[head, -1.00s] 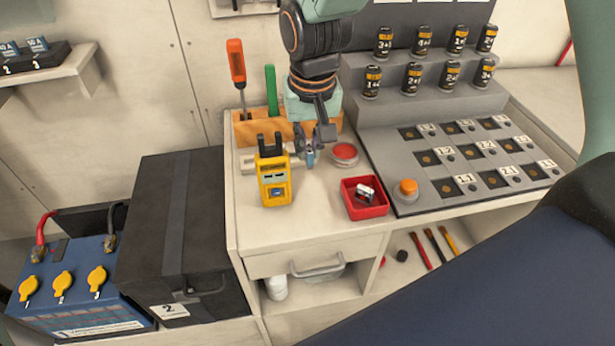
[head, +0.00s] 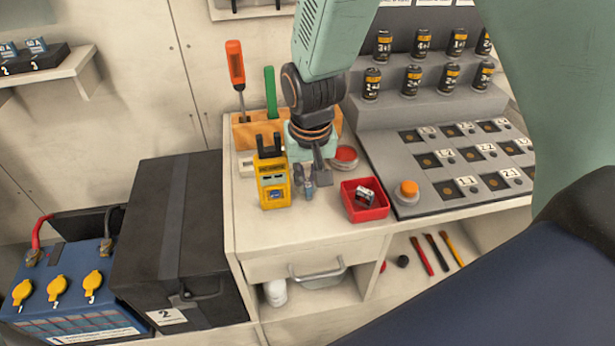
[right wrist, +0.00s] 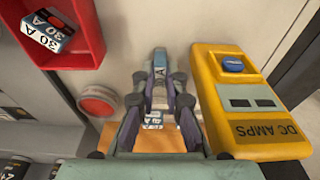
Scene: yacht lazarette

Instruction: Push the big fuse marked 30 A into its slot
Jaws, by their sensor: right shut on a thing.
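My right gripper (head: 309,184) is shut on a small blue fuse (right wrist: 160,61), low over the worktop between the yellow meter and the red tray. Its fingers (right wrist: 163,88) hold the fuse from both sides; I see an A on it but cannot read its rating. Another fuse, marked 30 A (right wrist: 47,31), lies in the red tray (head: 364,213); it also shows in the head view (head: 366,196). Blue fuses (head: 37,45) stand in a black holder (head: 50,61) on the left shelf, beside slot numbers 2 and 3. My left gripper is not in view.
The yellow meter (head: 274,192), marked DC AMPS, stands close beside my right gripper. A red button (head: 345,156) and a wooden rack (head: 243,134) with tools are behind. The worktop (head: 300,239) is clear in front. A panel stands right, black box (head: 150,240) left.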

